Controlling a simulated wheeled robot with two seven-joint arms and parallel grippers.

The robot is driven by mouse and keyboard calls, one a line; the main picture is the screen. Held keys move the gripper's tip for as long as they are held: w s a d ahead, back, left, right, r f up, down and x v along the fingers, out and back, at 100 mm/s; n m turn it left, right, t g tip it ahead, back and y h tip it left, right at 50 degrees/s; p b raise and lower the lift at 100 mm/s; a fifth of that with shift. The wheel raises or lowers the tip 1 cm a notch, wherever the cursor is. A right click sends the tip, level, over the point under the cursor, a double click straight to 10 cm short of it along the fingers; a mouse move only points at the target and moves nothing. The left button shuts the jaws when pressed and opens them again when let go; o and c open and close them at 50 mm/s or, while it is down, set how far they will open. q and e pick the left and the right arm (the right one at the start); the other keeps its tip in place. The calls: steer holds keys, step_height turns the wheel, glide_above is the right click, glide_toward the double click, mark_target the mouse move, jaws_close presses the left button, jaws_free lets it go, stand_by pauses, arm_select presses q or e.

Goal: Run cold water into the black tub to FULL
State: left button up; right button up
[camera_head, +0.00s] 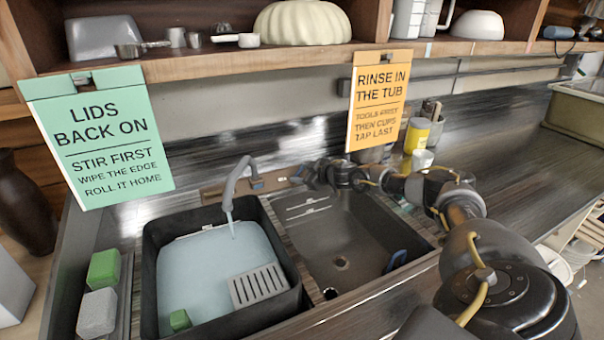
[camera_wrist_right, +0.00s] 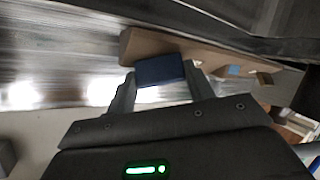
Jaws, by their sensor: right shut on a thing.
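The black tub (camera_head: 152,262) stands in the left sink basin and holds pale blue water (camera_head: 200,275). A thin stream (camera_head: 231,228) runs from the grey spout (camera_head: 230,190) into it. The water lies below the rim; a pale mark (camera_head: 195,232) shows on the back wall, but its lettering is too small to read. My right gripper (camera_head: 303,178) is at the back ledge, right of the spout. In the right wrist view my right gripper (camera_wrist_right: 160,78) is shut on a blue block-shaped tap handle (camera_wrist_right: 160,70). My left gripper is out of view.
A grey slotted plate (camera_head: 258,285) and a green block (camera_head: 180,319) are in the tub. Green and grey sponges (camera_head: 104,268) lie left of it. Two signs hang from the shelf (camera_head: 250,60) above.

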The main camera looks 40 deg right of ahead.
steer(key=m, duration=0.1)
steer(key=m+h+p, duration=0.2)
steer(key=m, duration=0.1)
steer(key=shift+s+a+t, duration=0.1)
steer(key=shift+a+t, duration=0.15)
steer(key=shift+t, duration=0.05)
steer(key=shift+f+m+h+p, duration=0.1)
steer(key=shift+m+h+p, duration=1.1)
steer(key=shift+m+h, duration=0.95)
steer(key=shift+m+y, duration=0.25)
steer(key=shift+m, duration=0.3)
steer(key=o, duration=1)
steer(key=shift+a, duration=0.1)
steer(key=v, duration=0.7)
steer(key=b+v, duration=0.1)
steer(key=v, duration=0.2)
steer(key=shift+s+a+r, duration=0.1)
steer(key=shift+s+r, duration=0.15)
steer(key=shift+r, duration=0.1)
